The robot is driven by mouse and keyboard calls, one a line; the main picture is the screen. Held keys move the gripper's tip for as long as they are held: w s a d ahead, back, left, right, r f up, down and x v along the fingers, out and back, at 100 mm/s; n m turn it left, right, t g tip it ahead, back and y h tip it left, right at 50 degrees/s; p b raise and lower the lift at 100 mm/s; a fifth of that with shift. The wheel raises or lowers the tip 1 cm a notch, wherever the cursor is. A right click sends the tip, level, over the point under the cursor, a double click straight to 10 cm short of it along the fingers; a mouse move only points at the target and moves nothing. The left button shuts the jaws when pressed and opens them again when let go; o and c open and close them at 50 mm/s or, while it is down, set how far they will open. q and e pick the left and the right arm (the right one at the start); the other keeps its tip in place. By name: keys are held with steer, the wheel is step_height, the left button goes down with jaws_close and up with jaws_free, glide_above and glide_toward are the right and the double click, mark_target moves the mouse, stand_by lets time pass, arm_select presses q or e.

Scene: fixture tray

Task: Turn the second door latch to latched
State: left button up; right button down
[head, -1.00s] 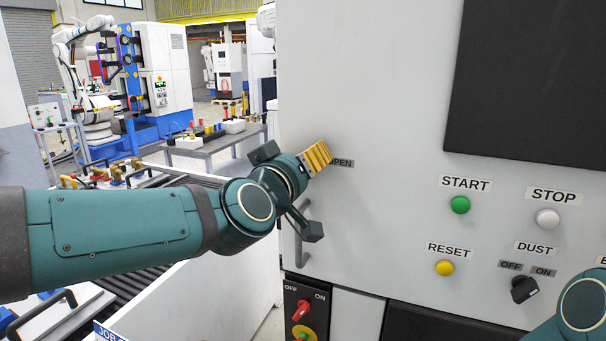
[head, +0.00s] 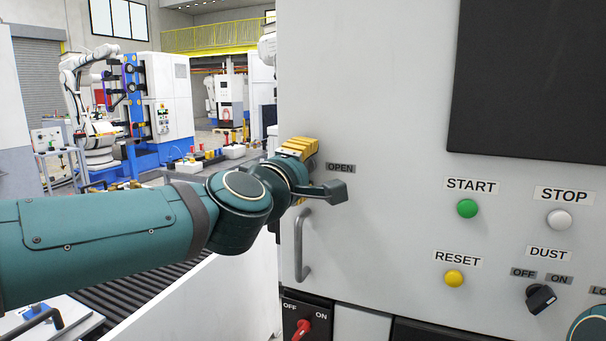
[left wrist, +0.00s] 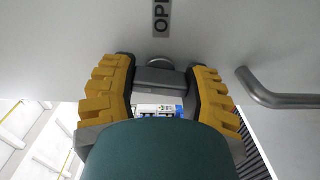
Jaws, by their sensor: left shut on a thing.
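The grey door latch (left wrist: 160,78) shows in the left wrist view as a short bar between my yellow fingers, with a rounded part just above it, near the panel. An "OPEN" label (head: 340,168) is on the white panel just right of the gripper in the head view; it shows partly in the left wrist view (left wrist: 161,14). My left gripper (head: 300,150) is shut on the latch, one finger on each side (left wrist: 160,85). In the head view the gripper hides the latch. My right gripper is out of view; only part of my right arm shows at the lower right corner.
A grey bar handle (head: 301,245) stands out from the panel just below the gripper; it also shows in the left wrist view (left wrist: 270,92). START (head: 467,208), STOP (head: 558,219) and RESET (head: 454,278) buttons and a DUST knob (head: 540,297) lie to the right.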

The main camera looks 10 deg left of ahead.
arm_select(q)
steer(key=shift+n, duration=0.6)
steer(key=o, duration=1.2)
steer(key=shift+s, duration=0.1)
steer(key=s+a, duration=0.2)
steer(key=s, duration=0.9)
steer(key=shift+s+a, duration=0.15)
steer(key=shift+s, duration=0.15)
